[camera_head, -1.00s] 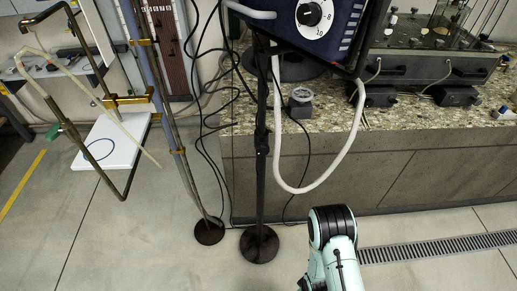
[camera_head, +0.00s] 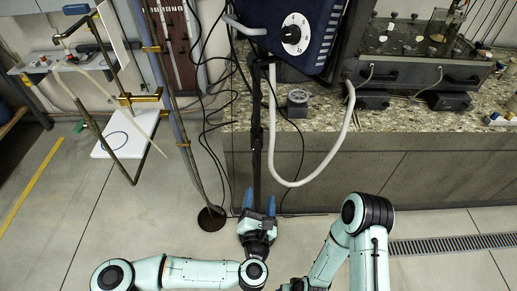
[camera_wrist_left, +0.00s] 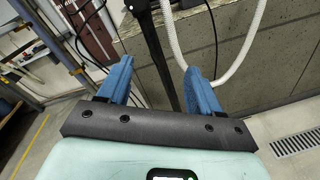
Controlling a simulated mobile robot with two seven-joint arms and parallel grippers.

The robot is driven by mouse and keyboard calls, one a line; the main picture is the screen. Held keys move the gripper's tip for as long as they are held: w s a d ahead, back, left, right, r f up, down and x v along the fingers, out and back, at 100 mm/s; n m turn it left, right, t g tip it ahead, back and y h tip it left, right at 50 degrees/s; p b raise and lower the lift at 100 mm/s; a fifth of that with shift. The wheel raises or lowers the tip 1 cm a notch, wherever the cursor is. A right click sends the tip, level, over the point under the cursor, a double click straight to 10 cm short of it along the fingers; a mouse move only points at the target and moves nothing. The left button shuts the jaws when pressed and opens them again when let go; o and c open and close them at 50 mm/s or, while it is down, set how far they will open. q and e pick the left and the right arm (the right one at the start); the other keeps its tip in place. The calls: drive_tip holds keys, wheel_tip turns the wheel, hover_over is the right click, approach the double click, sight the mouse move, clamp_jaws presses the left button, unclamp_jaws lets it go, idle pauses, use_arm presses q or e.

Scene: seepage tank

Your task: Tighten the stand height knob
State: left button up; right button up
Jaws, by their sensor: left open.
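The stand is a black upright pole (camera_head: 257,150) below a blue box with a white dial. A thicker dark collar (camera_head: 257,130) sits partway up the pole; the height knob is too small and dark to tell apart there. My left gripper (camera_head: 260,203) is open, its blue fingers pointing up toward the pole, below the collar. In the left wrist view the pole (camera_wrist_left: 158,55) runs between the open fingers of the left gripper (camera_wrist_left: 158,68), with gaps on both sides. The gripper hides the pole's foot. My right arm is at lower right; its fingers are out of view.
A stone-topped counter (camera_head: 400,120) stands behind at right. A white board (camera_head: 125,132) is further left.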

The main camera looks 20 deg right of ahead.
sight(257, 147)
use_arm(q)
wheel_tip(257, 147, up, 6)
drive_tip(key=n+t+y, duration=0.1)
drive_tip(key=n, duration=0.3)
drive_tip(key=shift+m, duration=0.3)
drive_tip(key=x, duration=0.4)
drive_tip(key=b+x, duration=0.1)
drive_tip(key=x, duration=0.4)
drive_tip(key=a+x, duration=0.1)
drive_tip(key=x, duration=0.3)
drive_tip(key=shift+w+d+r+b, duration=0.1)
drive_tip(key=shift+w+r+b, duration=0.15)
drive_tip(key=shift+w+b, duration=0.2)
use_arm(e)
drive_tip(key=w, duration=0.2)
drive_tip(key=w+d+f+t, duration=0.1)
drive_tip(key=shift+d+m, duration=0.1)
drive_tip(key=shift+m, duration=0.3)
use_arm(q)
drive_tip(key=c, duration=1)
use_arm(e)
drive_tip(key=shift+r, duration=0.1)
